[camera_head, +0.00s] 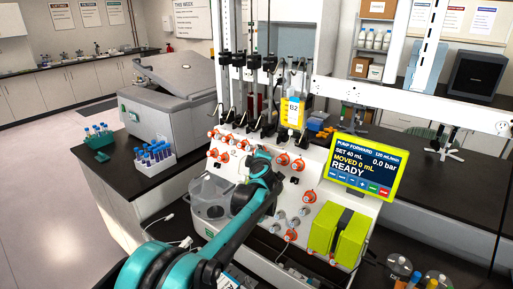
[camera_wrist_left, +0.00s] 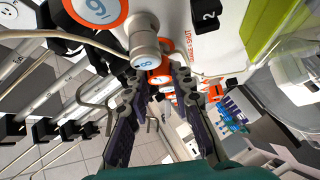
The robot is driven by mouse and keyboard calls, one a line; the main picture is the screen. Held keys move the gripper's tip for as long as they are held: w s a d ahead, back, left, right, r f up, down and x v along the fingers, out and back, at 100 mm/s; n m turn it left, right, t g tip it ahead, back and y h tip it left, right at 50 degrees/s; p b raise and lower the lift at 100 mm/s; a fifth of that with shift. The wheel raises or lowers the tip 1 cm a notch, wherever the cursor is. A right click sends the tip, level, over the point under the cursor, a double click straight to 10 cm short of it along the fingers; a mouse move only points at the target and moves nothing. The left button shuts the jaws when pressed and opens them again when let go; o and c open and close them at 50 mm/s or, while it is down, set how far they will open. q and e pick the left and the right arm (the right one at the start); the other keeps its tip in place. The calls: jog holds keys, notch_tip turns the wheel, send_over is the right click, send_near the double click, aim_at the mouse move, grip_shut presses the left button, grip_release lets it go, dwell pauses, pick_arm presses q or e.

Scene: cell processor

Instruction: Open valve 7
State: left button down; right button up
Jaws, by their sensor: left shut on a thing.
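The white panel (camera_head: 318,180) carries several orange-and-white valves. My left gripper (camera_head: 264,160), on the teal arm, is at the panel's middle, among the valves. In the wrist view my left gripper (camera_wrist_left: 158,78) has its dark fingers close around a valve and is shut on it. A white valve end marked 8 (camera_wrist_left: 143,62) shows in front of the fingertips, and an orange valve marked 9 (camera_wrist_left: 97,10) is above it. An orange part (camera_wrist_left: 167,46) shows behind. I cannot read the number 7 or tell which valve is held. My right gripper is not in view.
A display (camera_head: 358,167) reads READY, moved 0 mL, 0.0 bar. Black clamps (camera_head: 253,62) and a yellow bag marked B2 (camera_head: 293,110) are above the valves. A yellow-green pump cover (camera_head: 340,235) is at lower right. Tube racks (camera_head: 153,158) and a grey machine (camera_head: 172,95) stand left.

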pick_arm(q)
jog(key=shift+r+n+g+y+p, duration=0.1)
jog(key=shift+n+g+y+p, duration=0.2)
jog(key=shift+n+g+p, duration=0.7)
jog(key=c, duration=1.3)
grip_release()
jog(key=v, duration=1.2)
jog(key=shift+f, duration=0.25)
